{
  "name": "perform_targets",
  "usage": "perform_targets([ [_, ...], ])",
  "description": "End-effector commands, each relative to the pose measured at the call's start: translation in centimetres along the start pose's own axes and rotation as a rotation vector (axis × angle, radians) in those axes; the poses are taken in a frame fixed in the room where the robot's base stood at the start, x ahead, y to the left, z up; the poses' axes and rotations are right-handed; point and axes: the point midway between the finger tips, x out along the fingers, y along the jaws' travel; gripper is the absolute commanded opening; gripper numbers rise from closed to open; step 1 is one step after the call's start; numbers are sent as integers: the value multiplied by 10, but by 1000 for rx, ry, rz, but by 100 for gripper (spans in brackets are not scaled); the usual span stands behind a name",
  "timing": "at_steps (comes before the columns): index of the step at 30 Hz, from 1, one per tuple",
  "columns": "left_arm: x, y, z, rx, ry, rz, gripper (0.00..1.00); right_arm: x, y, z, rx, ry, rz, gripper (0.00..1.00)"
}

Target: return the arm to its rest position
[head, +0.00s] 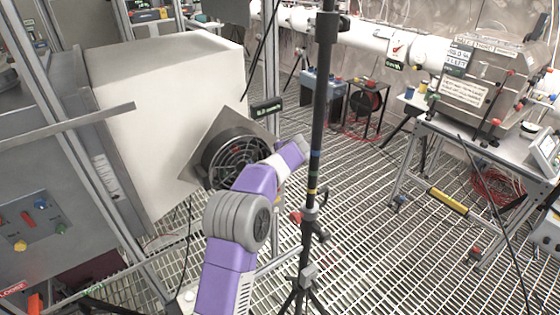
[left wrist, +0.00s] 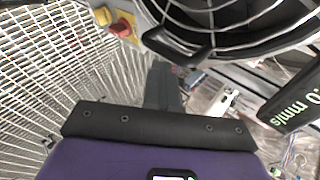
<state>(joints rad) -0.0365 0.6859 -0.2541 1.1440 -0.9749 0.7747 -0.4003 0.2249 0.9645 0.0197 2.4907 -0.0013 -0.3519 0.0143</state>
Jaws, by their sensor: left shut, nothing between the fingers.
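My left arm, purple and grey, rises from the bottom middle of the head view and reaches in front of a round black fan grille (head: 237,158). Its hand end is beside the grille's right side; the fingertips cannot be made out there. In the left wrist view my left gripper (left wrist: 163,86) shows its dark fingers together, with nothing between them. The fan's wire guard (left wrist: 225,18) is close to the fingers at the top of that view, apparently without contact. My right gripper is in neither view.
The fan sits on a large white box (head: 165,100). A small display (head: 266,108) is beside it. A black tripod pole (head: 318,130) stands just right of my arm. A steel table (head: 440,128) with equipment is at the right. Open grating floor (head: 375,235) lies between.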

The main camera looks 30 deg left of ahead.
Motion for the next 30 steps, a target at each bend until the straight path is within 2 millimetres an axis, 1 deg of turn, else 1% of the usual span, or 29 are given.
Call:
perform_targets([
  [1,-8,-13,4,-5,-6,-9,0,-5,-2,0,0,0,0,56],
  [6,-33,-39,4,-7,-4,-11,0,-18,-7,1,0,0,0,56],
  [9,-46,-52,2,-6,-2,-10,0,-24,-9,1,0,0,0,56],
  [12,-56,-61,1,-4,0,-8,0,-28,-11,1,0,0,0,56],
  [15,-61,-66,0,-3,0,-6,0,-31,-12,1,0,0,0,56],
  [23,-65,-70,-1,-2,3,-5,0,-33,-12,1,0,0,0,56],
  [26,-73,-78,-1,-2,3,-5,0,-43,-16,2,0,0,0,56],
  [30,-92,-98,-1,-2,3,-5,0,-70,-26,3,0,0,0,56],
])
